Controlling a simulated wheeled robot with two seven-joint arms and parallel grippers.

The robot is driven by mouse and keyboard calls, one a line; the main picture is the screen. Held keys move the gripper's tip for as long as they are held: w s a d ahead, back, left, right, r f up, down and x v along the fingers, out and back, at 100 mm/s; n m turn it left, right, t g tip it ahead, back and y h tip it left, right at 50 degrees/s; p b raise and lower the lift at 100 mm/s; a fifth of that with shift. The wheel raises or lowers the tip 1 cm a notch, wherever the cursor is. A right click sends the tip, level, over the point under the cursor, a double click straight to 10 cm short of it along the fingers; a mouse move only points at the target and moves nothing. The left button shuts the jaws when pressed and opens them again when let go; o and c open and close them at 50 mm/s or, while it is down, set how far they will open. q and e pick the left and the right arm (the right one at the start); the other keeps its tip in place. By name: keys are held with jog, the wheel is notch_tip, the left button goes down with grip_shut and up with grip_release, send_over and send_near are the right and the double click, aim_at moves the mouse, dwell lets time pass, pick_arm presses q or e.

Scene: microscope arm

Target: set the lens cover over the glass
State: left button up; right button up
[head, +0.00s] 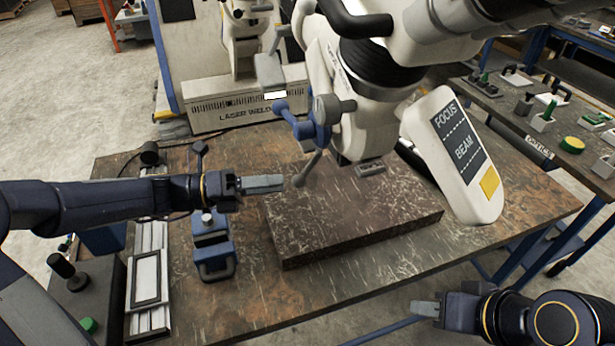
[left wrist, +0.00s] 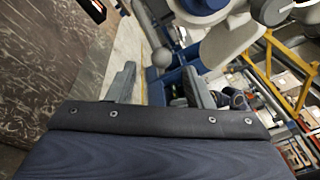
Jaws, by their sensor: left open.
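The microscope head (head: 370,75) hangs over a dark stone slab. The glass is not clearly visible.
The stone slab (head: 350,225) lies on the worn table (head: 270,310). A blue clamp-like block (head: 213,255) stands below my left gripper. The FOCUS/BEAM panel (head: 455,155) hangs to the right. A laser welder (head: 245,100) stands behind, and a tool bench (head: 545,150) at right.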

pick_arm(q)
jog(key=d, duration=0.7)
jog(key=shift+w+d, duration=0.3)
jog(key=shift+w, duration=0.1)
jog(key=shift+r+p, duration=0.1)
jog(key=shift+p, duration=0.2)
grip_shut()
